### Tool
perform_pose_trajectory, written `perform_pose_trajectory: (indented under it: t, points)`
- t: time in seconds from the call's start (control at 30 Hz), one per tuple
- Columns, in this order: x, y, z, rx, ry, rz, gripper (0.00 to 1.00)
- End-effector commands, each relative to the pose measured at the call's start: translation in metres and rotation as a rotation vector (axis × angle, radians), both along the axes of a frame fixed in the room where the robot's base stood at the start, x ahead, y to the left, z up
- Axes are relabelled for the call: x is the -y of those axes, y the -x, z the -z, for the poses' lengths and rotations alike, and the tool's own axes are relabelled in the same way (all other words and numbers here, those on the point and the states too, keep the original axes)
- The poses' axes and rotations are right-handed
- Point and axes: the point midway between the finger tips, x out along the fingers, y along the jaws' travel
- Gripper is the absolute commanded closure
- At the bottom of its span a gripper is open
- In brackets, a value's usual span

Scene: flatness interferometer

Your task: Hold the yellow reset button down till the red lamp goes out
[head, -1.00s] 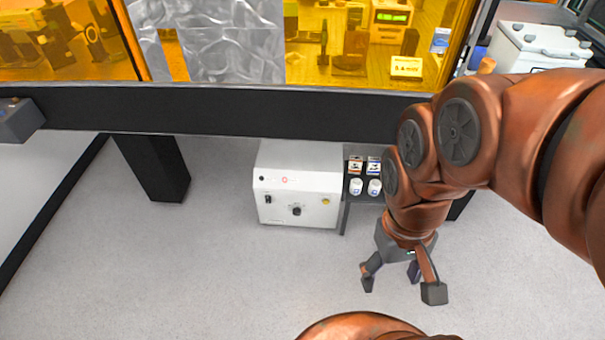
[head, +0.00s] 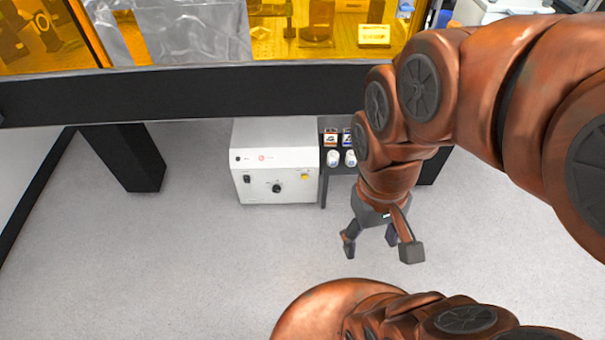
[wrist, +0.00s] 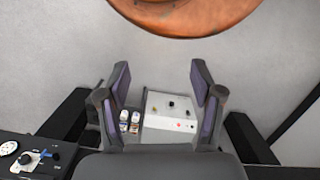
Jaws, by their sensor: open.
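The white control box (head: 277,160) stands on the floor under the dark bench edge. The yellow reset button (head: 304,177) is at the right of its front face, right of a black knob (head: 277,188). A small red spot, apparently the red lamp (head: 262,157), shows on the upper part; it looks red. In the wrist view the box (wrist: 160,125) appears turned around between the fingers, with the yellow button (wrist: 153,109) and red spot (wrist: 179,126) visible. My gripper (head: 379,247) is open and empty, right of and nearer than the box, touching nothing.
A black bench leg (head: 130,160) stands to the left. The bench edge (head: 230,90) runs above the box. The floor (head: 220,245) in front is clear.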

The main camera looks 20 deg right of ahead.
Motion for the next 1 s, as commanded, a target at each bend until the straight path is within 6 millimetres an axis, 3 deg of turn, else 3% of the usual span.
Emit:
perform_pose_trajectory:
  t: [0.07,0.6,1.0]
  points:
    - [0.0000,0.0000,0.0000,0.000,0.000,0.000,0.46]
    - [0.0000,0.0000,0.0000,0.000,0.000,0.000,1.00]
    - [0.0000,0.0000,0.0000,0.000,0.000,0.000,1.00]
